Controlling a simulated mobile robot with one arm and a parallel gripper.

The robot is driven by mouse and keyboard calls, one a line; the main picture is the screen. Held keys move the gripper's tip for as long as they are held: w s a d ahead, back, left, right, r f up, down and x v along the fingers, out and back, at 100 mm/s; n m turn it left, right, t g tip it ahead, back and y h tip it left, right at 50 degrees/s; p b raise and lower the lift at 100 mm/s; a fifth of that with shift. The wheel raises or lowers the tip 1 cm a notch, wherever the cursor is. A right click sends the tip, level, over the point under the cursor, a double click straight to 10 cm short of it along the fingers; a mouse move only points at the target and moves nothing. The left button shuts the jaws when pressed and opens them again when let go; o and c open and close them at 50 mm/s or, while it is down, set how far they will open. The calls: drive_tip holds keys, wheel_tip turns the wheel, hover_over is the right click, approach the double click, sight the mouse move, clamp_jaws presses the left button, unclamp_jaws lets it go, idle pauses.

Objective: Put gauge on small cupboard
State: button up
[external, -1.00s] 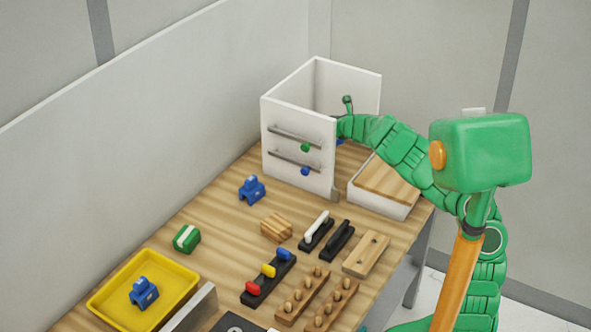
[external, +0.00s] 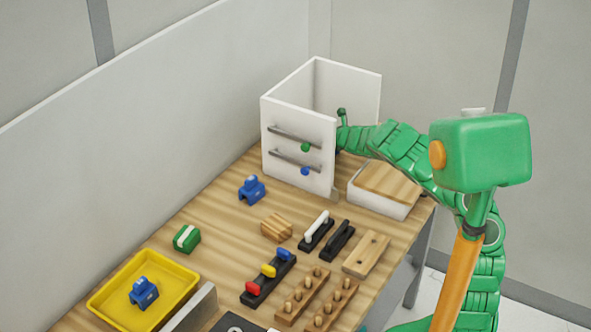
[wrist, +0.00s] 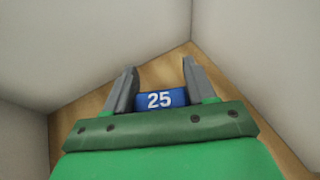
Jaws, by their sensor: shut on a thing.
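My gripper (wrist: 158,68) is shut on a blue gauge (wrist: 160,99) marked "25", seen between the two grey fingers in the wrist view. White walls and a wooden surface meet in a corner beyond it; I cannot tell whether the gauge touches that surface. In the external view my arm reaches from the right to behind the front panel of the white cupboard (external: 298,178), which hides the fingertips and most of the gauge. The cupboard has two grey handles, a green knob and a blue knob on its front, and it looks open at the top.
A low white box (external: 378,204) with a wooden top stands right of the cupboard. Another blue block (external: 251,190) and a wooden block (external: 276,227) stand in front. A yellow tray (external: 100,302) holds a blue block (external: 143,293). Several racks and handles crowd the front right.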

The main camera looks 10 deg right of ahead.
drive_tip(key=shift+f, duration=0.2)
drive_tip(key=o, duration=1.1)
drive_tip(key=shift+r, duration=0.1)
